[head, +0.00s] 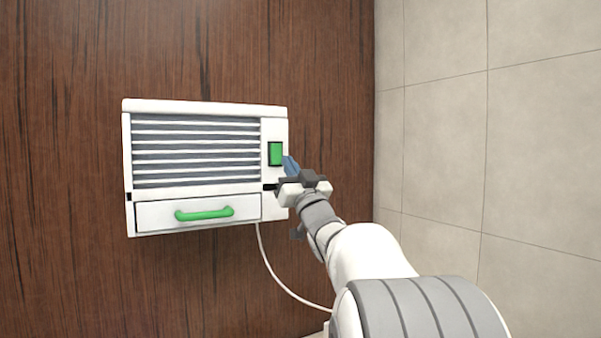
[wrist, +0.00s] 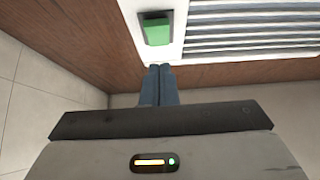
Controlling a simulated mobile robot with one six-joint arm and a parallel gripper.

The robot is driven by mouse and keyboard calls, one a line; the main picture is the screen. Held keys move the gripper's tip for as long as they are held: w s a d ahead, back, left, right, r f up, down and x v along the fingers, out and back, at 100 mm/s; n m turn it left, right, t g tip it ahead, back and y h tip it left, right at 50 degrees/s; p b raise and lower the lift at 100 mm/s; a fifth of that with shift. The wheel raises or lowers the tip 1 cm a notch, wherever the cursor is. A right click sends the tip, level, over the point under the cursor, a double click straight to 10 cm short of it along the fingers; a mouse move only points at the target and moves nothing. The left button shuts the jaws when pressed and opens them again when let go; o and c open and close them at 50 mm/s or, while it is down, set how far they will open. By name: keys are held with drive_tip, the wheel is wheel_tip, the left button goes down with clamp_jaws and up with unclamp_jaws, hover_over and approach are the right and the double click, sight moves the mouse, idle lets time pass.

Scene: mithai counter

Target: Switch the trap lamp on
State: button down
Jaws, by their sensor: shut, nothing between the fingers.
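The trap lamp (head: 197,110) is a white box with dark slats, fixed on a brown wood panel. A green rocker switch (head: 275,153) in a dark frame sits at its right side; it also shows in the wrist view (wrist: 156,28). My gripper (head: 291,165) is shut and empty, its blue fingertips just right of and below the switch in the head view. In the wrist view the fingertips (wrist: 160,68) lie just beyond the housing's edge, apart from the switch in the picture. The gap in depth is hard to judge. No glow shows behind the slats.
A drawer (head: 160,215) with a green handle (head: 205,213) is at the lamp's bottom. A white cable (head: 272,268) hangs below it. A pale tiled wall (head: 440,130) stands to the right. The wood panel around the lamp is bare.

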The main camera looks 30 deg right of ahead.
sight(278, 160)
drive_tip(key=w, duration=0.2)
drive_tip(key=w+p, duration=0.1)
drive_tip(key=shift+w+f, duration=0.3)
drive_tip(key=shift+f, duration=0.1)
drive_tip(key=shift+w+f+b, duration=0.2)
drive_tip(key=shift+b, duration=0.35)
drive_tip(key=shift+w+a+r, duration=0.1)
drive_tip(key=shift+w+r, duration=0.05)
drive_tip(key=shift+w, duration=0.05)
drive_tip(key=shift+s, duration=0.1)
